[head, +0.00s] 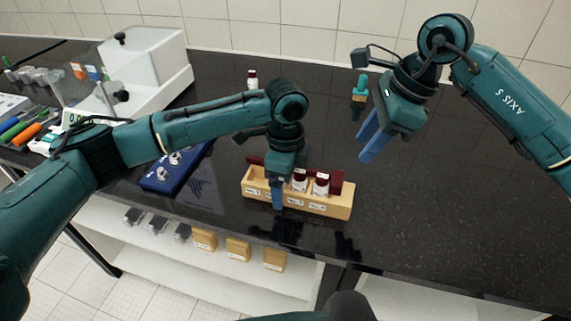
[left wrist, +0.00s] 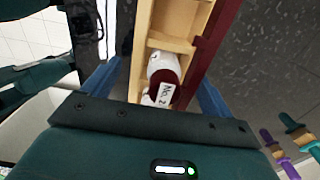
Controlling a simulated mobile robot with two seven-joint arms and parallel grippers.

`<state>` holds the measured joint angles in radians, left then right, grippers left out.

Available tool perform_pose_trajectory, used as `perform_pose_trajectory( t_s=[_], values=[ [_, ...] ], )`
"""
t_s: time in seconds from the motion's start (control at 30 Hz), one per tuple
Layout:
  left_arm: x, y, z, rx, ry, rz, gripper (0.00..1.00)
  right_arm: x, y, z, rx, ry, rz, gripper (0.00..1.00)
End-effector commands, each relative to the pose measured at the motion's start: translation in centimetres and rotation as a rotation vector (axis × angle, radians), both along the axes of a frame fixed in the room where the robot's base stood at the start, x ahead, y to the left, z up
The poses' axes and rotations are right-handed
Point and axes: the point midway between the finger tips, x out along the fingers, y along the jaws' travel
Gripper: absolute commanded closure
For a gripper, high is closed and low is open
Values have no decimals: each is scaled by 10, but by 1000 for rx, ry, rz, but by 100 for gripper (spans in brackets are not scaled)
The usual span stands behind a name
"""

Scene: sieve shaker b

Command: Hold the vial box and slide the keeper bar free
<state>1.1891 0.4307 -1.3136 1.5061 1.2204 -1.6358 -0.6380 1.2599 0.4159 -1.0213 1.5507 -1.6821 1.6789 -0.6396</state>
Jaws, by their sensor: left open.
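The wooden vial box (head: 318,207) stands near the front edge of the dark bench, with labels on its front. Vials with dark red caps (head: 321,184) sit in it. The dark red keeper bar (head: 336,178) runs along the box's back side; in the left wrist view it (left wrist: 214,42) lies along the box's right edge. My left gripper (head: 277,192) is open over the box, its fingers on either side of it in the left wrist view (left wrist: 157,95); contact cannot be told. My right gripper (head: 366,146) is open and empty, above the bench behind and right of the box.
A blue tray (head: 160,178) lies left of the box. A white balance (head: 145,70) stands at the back left. A lone vial (head: 252,80) and a teal-handled tool (head: 359,90) are behind. The bench right of the box is clear.

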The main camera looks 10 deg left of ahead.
Motion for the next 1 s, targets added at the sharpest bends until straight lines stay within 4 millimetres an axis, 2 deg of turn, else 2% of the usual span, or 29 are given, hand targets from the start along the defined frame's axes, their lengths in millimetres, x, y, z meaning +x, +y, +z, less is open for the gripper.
perform_pose_trajectory(
  t_s=[0.13, 0.4, 1.0],
  values=[
    [0, 0, -6, -1, -1, 0, 15, 0, 0, 0, 0, 0, 0, 64],
    [0, 0, -7, -1, -1, 0, 16, 0, 0, 0, 0, 0, 0, 64],
    [0, 0, -6, -1, -1, 0, 65, 0, 0, 0, 0, 0, 0, 64]
  ],
)
